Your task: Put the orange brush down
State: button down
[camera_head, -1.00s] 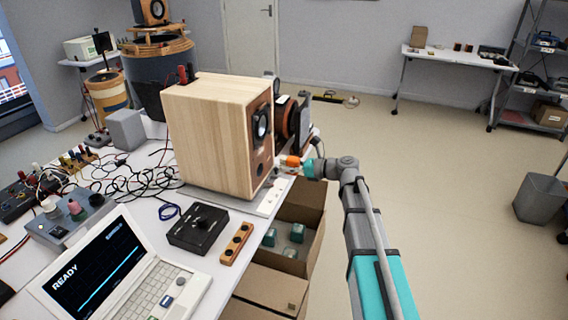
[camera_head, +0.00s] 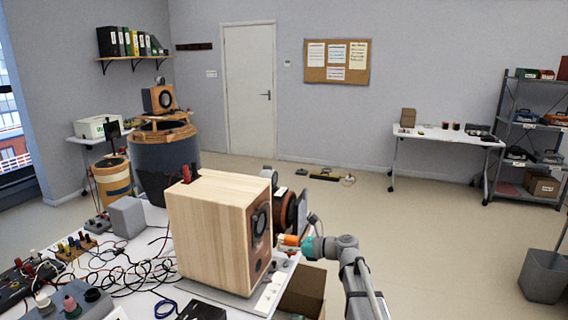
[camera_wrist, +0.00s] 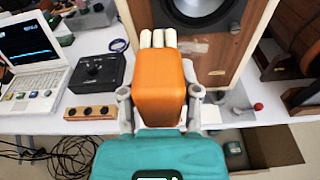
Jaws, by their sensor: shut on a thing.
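The orange brush (camera_wrist: 160,88) is in my gripper (camera_wrist: 160,98) in the wrist view, with an orange block body and pale bristle-like tips at its far end. The gripper's grey fingers press on both sides of it. The brush is held in front of the wooden speaker box (camera_wrist: 228,40), over or near the table edge. I cannot tell whether its tips touch anything. In the head view the orange brush (camera_head: 291,240) shows small at the end of my arm, just right of the wooden speaker box (camera_head: 215,235).
The white table (camera_wrist: 50,122) holds a laptop (camera_wrist: 38,50), a black knob box (camera_wrist: 100,73) and a wooden strip with holes (camera_wrist: 90,112). Cables hang below its edge. An open cardboard box (camera_head: 303,290) stands beside the table.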

aim_at(288, 236)
notch_tip(288, 236, up, 9)
jog(key=p, duration=0.8)
jog(key=shift+s, duration=0.1)
